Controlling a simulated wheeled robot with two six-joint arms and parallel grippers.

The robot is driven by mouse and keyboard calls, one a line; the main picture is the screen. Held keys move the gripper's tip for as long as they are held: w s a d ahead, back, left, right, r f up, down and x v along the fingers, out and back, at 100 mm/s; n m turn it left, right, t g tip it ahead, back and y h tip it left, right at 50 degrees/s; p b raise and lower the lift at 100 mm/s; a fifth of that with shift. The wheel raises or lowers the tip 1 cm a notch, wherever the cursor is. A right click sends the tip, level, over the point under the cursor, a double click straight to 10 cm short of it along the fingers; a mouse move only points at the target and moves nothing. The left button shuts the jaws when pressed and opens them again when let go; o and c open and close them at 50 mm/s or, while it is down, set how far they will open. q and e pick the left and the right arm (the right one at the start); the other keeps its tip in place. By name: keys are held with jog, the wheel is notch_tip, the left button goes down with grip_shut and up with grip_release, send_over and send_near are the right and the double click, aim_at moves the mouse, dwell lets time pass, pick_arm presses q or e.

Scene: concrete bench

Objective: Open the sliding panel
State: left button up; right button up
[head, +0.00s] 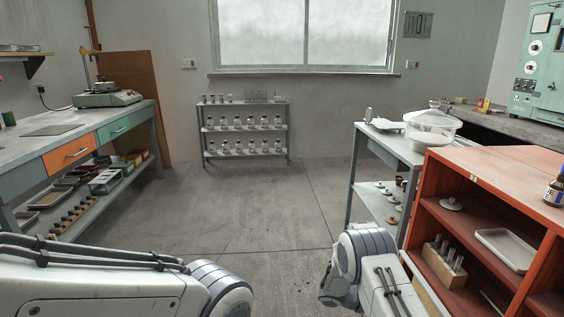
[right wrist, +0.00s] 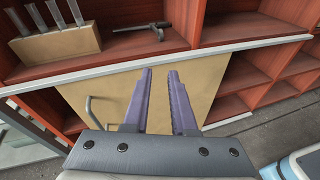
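The sliding panel (right wrist: 112,88) is a flat tan board in the lower front of the red-orange cabinet, seen in the right wrist view. A grey bar handle (right wrist: 91,112) stands on its left part. My right gripper (right wrist: 160,72) has two purple fingers, apart and with nothing between them. It is in front of the panel, to the right of the handle. I cannot tell whether the fingertips touch the board. In the head view both arms show, but neither gripper does. My left gripper is not in view.
The red-orange cabinet (head: 483,168) has open compartments right of the panel. A tube rack (right wrist: 60,42) and a dark tool (right wrist: 143,28) are on the shelf above. A grey side table (head: 392,145) stands beyond the cabinet. The middle floor is clear.

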jog(key=s+a+r+m+y+b, duration=0.1)
jog(key=s+a+r+y, duration=0.15)
jog(key=a, duration=0.35)
jog(key=s+a+r+m+t+y+b, duration=0.1)
jog(key=s+a+r+m+y, duration=0.1)
jog(key=s+a+r, duration=0.25)
jog(key=s+a+r+m+y+b, duration=0.1)
jog(key=s+a+r+y, duration=0.15)
jog(key=a, duration=0.35)
jog(key=s+a+r+m+t+y+b, duration=0.1)
jog(key=s+a+r+m+y, duration=0.1)
jog(key=s+a+y, duration=0.6)
jog(key=s+a+r+m+t+y+b, duration=0.1)
jog(key=s+a+y+b, duration=0.1)
jog(key=s+a, duration=0.65)
notch_tip(320, 180, up, 38)
jog(key=s+d+p, duration=0.2)
jog(key=d+p, duration=0.1)
jog(key=p, duration=3.4)
jog(key=shift+s+h+p, duration=0.25)
jog(key=shift+h+p, duration=0.05)
jog(key=shift+p, duration=0.05)
jog(key=shift+r+p, duration=0.15)
jog(key=shift+p, duration=0.15)
jog(key=shift+c, duration=0.3)
jog(key=shift+r, duration=0.1)
grip_shut()
jog(key=shift+w, duration=0.15)
